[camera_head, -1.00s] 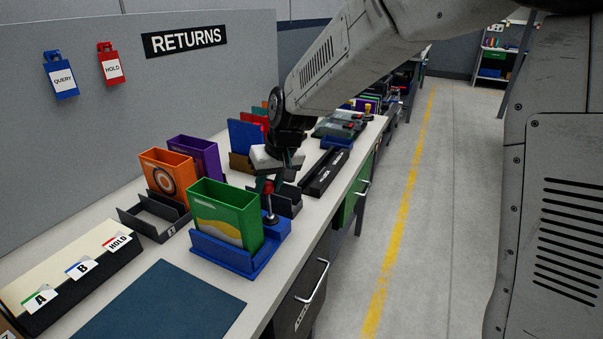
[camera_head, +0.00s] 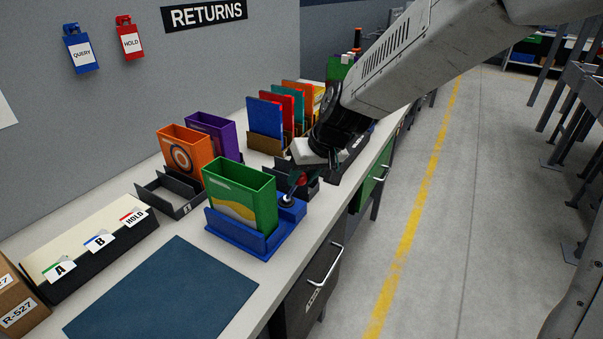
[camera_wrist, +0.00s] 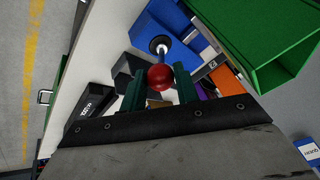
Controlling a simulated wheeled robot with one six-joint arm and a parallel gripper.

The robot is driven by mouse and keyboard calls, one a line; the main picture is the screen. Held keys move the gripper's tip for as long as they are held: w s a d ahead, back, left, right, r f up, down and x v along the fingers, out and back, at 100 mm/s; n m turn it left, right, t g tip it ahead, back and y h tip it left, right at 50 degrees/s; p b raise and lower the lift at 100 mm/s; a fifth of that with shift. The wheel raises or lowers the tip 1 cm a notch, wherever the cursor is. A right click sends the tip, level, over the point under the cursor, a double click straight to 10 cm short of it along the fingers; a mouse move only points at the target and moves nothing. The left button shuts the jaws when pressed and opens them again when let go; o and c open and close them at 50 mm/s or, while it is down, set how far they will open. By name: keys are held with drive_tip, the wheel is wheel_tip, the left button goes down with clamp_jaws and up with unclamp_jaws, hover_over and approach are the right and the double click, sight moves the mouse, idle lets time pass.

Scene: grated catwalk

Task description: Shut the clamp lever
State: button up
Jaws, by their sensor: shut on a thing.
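The clamp lever has a red ball knob (camera_wrist: 160,77) on a short metal stem. It stands on a blue fixture (camera_head: 262,243) that holds a green box (camera_head: 238,192). In the head view the red knob shows small and partly covered, with the lever leaning right, away from the green box. My gripper (camera_head: 299,180) is at the knob, beside the right end of the fixture. In the wrist view the dark green fingers of my gripper (camera_wrist: 160,84) are either side of the knob, shut on it. The lever's pivot (camera_wrist: 160,46) is partly visible beyond the knob.
An orange box (camera_head: 184,150) and a purple box (camera_head: 222,130) stand behind the green box. Several coloured folders stand behind my gripper. The floor at right is open.

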drive_tip(key=shift+s+d+f, duration=0.1)
drive_tip(key=shift+f, duration=0.1)
drive_tip(key=o, duration=1)
drive_tip(key=shift+d, duration=0.1)
drive_tip(key=shift+c, duration=0.2)
drive_tip(key=shift+r, duration=0.2)
drive_tip(key=shift+r, duration=0.3)
drive_tip(key=v, duration=0.7)
drive_tip(key=shift+s, duration=0.1)
